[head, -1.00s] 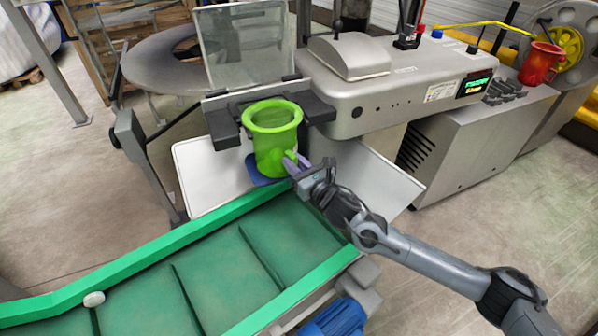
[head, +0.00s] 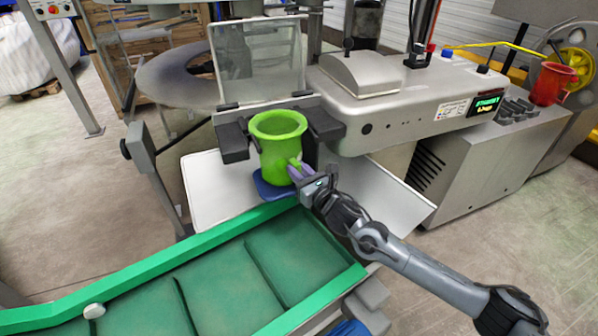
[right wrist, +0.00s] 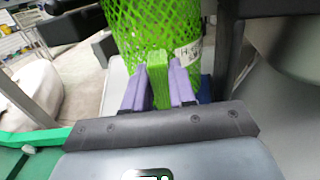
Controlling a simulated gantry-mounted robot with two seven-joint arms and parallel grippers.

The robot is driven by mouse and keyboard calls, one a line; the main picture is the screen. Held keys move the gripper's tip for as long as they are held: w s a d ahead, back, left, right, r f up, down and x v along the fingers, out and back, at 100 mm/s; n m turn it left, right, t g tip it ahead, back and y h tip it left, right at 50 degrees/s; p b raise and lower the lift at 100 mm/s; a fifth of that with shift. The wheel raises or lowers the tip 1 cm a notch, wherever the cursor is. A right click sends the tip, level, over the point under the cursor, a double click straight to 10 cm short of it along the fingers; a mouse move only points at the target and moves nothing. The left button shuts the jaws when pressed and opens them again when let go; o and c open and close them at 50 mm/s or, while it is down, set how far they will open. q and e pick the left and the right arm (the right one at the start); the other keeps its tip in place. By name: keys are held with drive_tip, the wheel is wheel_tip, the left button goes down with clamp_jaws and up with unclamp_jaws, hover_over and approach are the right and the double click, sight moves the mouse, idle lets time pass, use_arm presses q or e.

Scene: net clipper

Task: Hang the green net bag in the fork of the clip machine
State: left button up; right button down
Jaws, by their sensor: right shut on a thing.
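The green net bag (head: 281,157) is upright with its round rim open at the top. It stands between the two dark arms of the clip machine's fork (head: 234,141); whether it touches them I cannot tell. My right gripper (head: 301,173) is at the bag's lower right side, with its lavender fingers shut on a green part of the bag. In the right wrist view the fingers (right wrist: 158,90) clasp a green strip, and the bag's mesh (right wrist: 150,32) rises behind it. A white label shows on the bag's side. My left gripper is not in view.
A blue pad (head: 272,188) lies below the bag, with white panels (head: 215,190) around it. The green conveyor (head: 225,285) runs in front. The grey machine body (head: 400,105) is to the right.

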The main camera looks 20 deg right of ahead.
drive_tip(key=shift+f, duration=0.2)
drive_tip(key=c, duration=0.8)
unclamp_jaws()
drive_tip(key=shift+c, duration=0.2)
drive_tip(key=p+v, duration=0.3)
drive_tip(key=v, duration=0.7)
drive_tip(key=shift+s+p, duration=0.35)
drive_tip(key=shift+s+d, duration=0.1)
drive_tip(key=shift+d, duration=0.05)
